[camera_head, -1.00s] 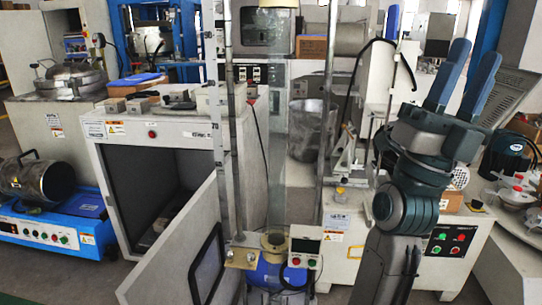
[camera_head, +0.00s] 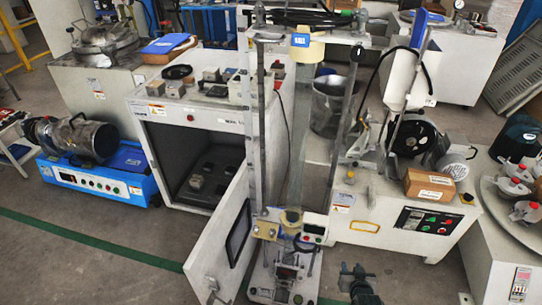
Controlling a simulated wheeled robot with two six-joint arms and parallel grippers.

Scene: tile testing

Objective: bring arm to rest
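I see no object held by either arm.
A tall testing frame (camera_head: 257,130) stands in the middle, beside a white cabinet (camera_head: 150,140) with its door (camera_head: 225,245) open. A blue-based machine (camera_head: 95,180) stands left. A control box (camera_head: 425,220) and round table (camera_head: 500,235) stand right. Floor at lower left is clear.

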